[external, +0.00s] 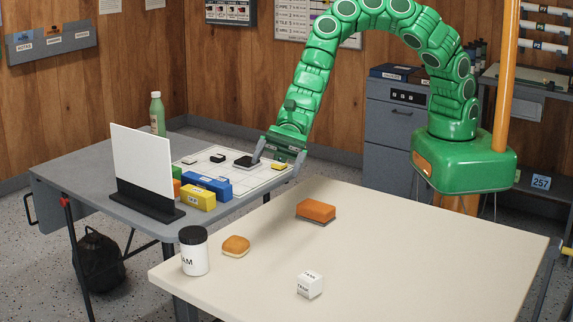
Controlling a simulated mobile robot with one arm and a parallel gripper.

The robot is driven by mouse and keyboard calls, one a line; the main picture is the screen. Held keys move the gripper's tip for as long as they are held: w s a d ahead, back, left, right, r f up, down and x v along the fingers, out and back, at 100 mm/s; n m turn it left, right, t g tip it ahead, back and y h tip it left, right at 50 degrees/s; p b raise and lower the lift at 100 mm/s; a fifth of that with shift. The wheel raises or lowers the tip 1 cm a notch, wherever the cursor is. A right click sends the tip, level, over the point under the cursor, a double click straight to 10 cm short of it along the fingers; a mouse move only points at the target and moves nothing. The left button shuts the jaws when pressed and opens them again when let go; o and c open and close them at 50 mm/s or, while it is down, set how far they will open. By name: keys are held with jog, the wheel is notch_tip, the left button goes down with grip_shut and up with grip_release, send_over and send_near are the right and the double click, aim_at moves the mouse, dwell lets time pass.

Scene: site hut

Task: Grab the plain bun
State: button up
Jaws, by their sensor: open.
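A small golden-brown bun (236,245) lies on the cream table near its left edge, just right of a white jar; it looks plain on the visible side. My gripper (277,168) hangs from the green arm over the right end of the grey table, up and to the right of the bun in the picture. Its jaws are open, with the two grey fingers spread and nothing visible between them. The gripper is well apart from the bun.
The white jar (194,252) with a black lid stands close beside the bun. An orange sponge-like block (316,211) and a white lettered cube (309,285) lie on the cream table (430,255). The grey table holds an upright white panel (142,160) and coloured blocks (206,186).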

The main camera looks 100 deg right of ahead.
aim_at(236, 238)
jog(key=w+d+f+m+h, duration=0.1)
jog(key=d+f+m, duration=0.1)
jog(key=f, duration=0.3)
jog(key=w+d+f+m+t+h, duration=0.1)
jog(key=w+f+m, duration=0.1)
jog(key=f, duration=0.4)
jog(key=w+d+f+m+t+h, duration=0.1)
jog(key=w+d+f+m+h, duration=0.1)
jog(key=f, duration=0.4)
jog(key=shift+d, duration=0.3)
jog(key=shift+x, duration=3.9)
jog(key=shift+w+d, duration=0.1)
jog(key=shift+d, duration=0.05)
jog(key=shift+c, duration=0.3)
jog(key=c, duration=1)
jog(key=shift+r, duration=0.15)
jog(key=shift+r, duration=0.6)
notch_tip(236, 238, up, 2)
jog(key=shift+r, duration=0.1)
jog(key=s+d+r, duration=0.6)
jog(key=s+r, duration=0.3)
jog(key=s, duration=0.3)
jog(key=shift+s+r, duration=0.15)
jog(key=shift+s, duration=0.15)
